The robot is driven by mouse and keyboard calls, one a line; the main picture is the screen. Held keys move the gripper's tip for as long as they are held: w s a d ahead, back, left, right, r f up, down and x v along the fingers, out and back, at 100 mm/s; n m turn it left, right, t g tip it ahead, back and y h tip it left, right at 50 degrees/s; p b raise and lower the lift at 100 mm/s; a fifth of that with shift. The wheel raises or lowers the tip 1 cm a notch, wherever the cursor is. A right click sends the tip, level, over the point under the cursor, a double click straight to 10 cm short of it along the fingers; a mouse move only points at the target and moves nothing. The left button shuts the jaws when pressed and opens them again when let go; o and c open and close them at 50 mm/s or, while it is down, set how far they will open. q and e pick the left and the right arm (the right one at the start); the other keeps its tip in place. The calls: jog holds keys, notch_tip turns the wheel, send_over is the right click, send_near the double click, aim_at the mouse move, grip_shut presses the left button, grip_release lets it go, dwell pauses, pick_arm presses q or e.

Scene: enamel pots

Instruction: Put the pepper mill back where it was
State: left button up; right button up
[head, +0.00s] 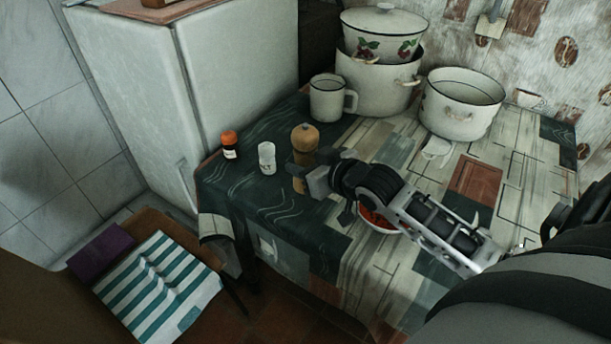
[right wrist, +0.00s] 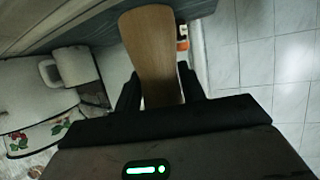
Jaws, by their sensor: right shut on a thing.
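The wooden pepper mill (head: 305,143) is upright near the left part of the table, with its round knob on top. My right gripper (head: 304,180) is shut on its lower body, and the gripper hides part of its base. I cannot tell whether the base touches the cloth. In the right wrist view the mill (right wrist: 150,45) stands between the two dark fingers (right wrist: 158,88). My left gripper is not in view.
A white shaker (head: 266,158) and an orange-capped jar (head: 229,146) stand left of the mill. A white mug (head: 327,100), stacked pots (head: 375,85) and an open pot (head: 461,105) are behind. A bowl with red contents (head: 372,221) sits partly under my right arm.

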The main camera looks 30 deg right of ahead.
jog(key=shift+w+d+f, duration=0.15)
jog(key=shift+w+f, duration=0.05)
jog(key=shift+f, duration=0.05)
jog(key=f, duration=0.3)
jog(key=shift+w+d, duration=0.15)
jog(key=shift+w, duration=0.05)
jog(key=shift+f, duration=0.3)
jog(key=shift+f, duration=0.15)
jog(key=o, duration=1.1)
jog(key=shift+s, duration=0.15)
jog(key=v, duration=1.2)
jog(key=shift+p, duration=0.4)
